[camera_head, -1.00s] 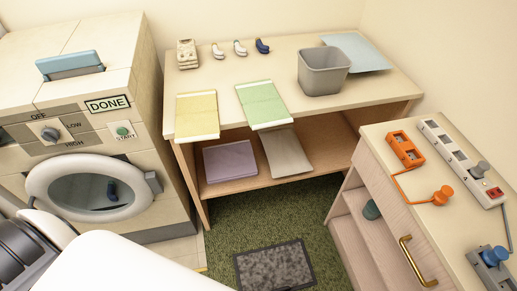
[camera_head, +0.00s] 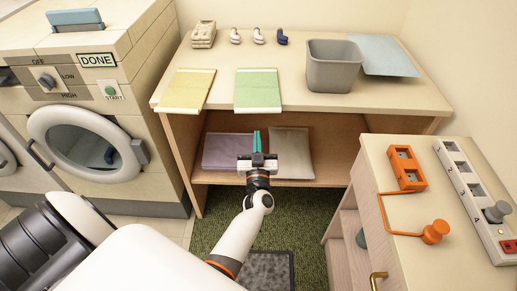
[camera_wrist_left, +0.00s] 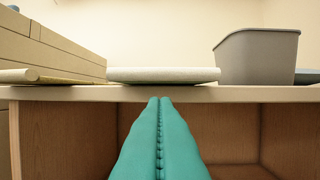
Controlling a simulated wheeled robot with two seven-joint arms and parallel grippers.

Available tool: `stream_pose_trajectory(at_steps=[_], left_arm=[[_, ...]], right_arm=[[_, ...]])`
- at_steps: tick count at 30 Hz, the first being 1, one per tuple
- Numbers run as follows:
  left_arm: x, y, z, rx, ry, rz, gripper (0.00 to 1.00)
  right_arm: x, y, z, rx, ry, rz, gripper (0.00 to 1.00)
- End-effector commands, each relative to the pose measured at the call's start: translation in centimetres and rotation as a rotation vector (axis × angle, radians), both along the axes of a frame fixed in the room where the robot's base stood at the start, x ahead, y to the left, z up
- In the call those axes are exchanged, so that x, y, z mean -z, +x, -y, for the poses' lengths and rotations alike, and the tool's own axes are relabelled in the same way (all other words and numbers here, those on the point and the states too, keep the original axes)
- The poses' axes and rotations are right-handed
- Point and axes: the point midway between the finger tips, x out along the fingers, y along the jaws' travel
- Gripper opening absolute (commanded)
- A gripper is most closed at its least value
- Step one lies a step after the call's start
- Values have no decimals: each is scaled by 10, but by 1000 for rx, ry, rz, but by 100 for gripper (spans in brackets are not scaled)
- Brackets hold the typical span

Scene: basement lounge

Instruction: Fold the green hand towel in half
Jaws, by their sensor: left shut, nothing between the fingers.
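The green hand towel (camera_head: 257,90) lies flat on the table top (camera_head: 285,60), with a pale band along its front edge at the table's front. In the left wrist view its edge-on front (camera_wrist_left: 163,75) shows on the table edge, straight ahead of the fingers. My left gripper (camera_head: 257,140) is in front of the table, below and short of the towel, apart from it. Its teal fingers (camera_wrist_left: 161,105) are pressed together with nothing between them. My right gripper is not in view.
A yellow towel (camera_head: 187,90) lies left of the green one. A grey bin (camera_head: 333,66) and a blue cloth (camera_head: 385,56) are to the right. Folded purple (camera_head: 228,151) and beige (camera_head: 291,152) cloths lie on the shelf below. A washer (camera_head: 95,110) stands left, a cabinet (camera_head: 395,215) right.

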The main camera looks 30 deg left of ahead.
Motion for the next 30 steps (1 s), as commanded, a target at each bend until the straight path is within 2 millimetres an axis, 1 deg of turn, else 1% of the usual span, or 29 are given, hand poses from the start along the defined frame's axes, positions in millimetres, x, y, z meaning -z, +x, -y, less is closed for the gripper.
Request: stream_pose_trajectory(at_steps=[1, 6, 10, 14, 17, 30], left_arm=[[2, 8, -6, 0, 0, 4, 0], [2, 37, -24, 3, 2, 3, 0], [1, 54, -35, 4, 1, 1, 0], [-2, 64, -42, 4, 0, 0, 0], [-5, 66, -44, 5, -1, -2, 0], [-35, 67, -44, 5, -1, -3, 0]], right_arm=[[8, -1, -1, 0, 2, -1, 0], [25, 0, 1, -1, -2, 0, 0], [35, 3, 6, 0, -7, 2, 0], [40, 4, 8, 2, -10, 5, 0], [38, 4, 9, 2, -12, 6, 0], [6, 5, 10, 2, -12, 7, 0]])
